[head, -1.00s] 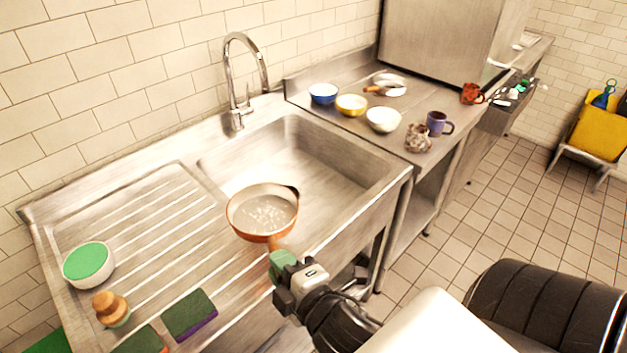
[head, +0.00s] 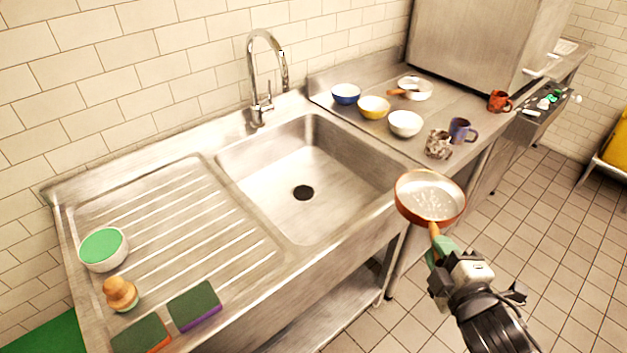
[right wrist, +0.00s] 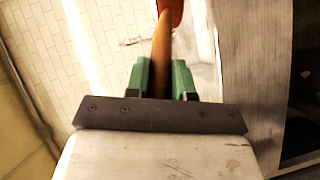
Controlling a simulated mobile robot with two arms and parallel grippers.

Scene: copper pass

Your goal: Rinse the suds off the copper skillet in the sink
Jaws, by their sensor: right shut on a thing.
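The copper skillet (head: 430,197) has a pale inside with whitish suds on its floor. My right gripper (head: 438,248) is shut on its wooden handle and holds it in the air to the right of the sink, past the basin's front right corner. In the right wrist view the handle (right wrist: 161,55) runs between the green fingers of my right gripper (right wrist: 161,78). The sink basin (head: 270,200) is empty, with a dark drain in its floor. The tap (head: 262,85) arches over the back of the sink; no water stream shows. My left gripper is not in view.
On the drainboard (head: 190,225) are a green-topped white tub (head: 103,248), a wooden brush (head: 120,293) and two sponges (head: 195,305). Several bowls (head: 374,107), a crumpled thing (head: 438,144) and a purple mug (head: 461,130) stand on the right counter. Tiled floor shows below the skillet.

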